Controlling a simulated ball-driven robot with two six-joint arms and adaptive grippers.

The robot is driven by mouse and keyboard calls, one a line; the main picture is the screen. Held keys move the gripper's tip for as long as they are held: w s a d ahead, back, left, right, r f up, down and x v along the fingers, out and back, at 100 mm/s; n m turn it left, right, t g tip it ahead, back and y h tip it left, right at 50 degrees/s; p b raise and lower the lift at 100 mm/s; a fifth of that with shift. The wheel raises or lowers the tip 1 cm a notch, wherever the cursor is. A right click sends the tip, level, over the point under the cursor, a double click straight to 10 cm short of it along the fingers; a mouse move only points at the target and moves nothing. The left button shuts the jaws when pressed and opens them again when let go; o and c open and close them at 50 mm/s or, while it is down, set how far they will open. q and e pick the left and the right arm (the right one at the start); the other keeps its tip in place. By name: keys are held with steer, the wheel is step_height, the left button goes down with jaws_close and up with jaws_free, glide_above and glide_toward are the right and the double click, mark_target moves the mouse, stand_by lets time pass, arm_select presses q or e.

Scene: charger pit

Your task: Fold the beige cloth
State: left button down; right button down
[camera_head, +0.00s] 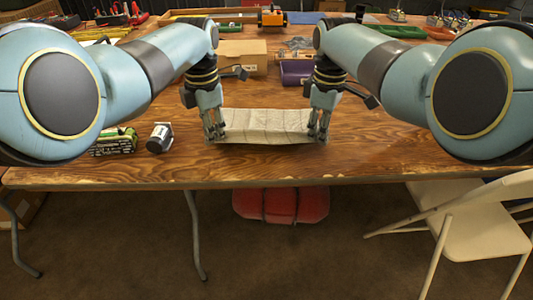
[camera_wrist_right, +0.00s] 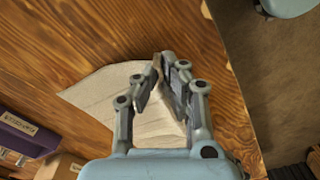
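The beige cloth (camera_head: 265,124) lies near the front edge of the wooden table, stretched between my two grippers, with soft creases across it. My left gripper (camera_head: 215,136) points down at its left end with the fingers close together on the cloth. My right gripper (camera_head: 319,136) points down at its right end. In the right wrist view the cloth (camera_wrist_right: 95,95) spreads out to the left under my right gripper (camera_wrist_right: 160,63), whose fingertips are together with a bit of cloth pinched between them. The fingers hide part of the cloth's edge.
The table is clear to the right. A white folding chair (camera_head: 470,228) stands at the front right.

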arm_select(q)
steer(key=shift+a+r, duration=0.1)
steer(key=shift+r, duration=0.3)
arm_select(e)
steer(key=shift+d+r, duration=0.1)
steer(key=shift+r, duration=0.3)
steer(key=shift+w, duration=0.1)
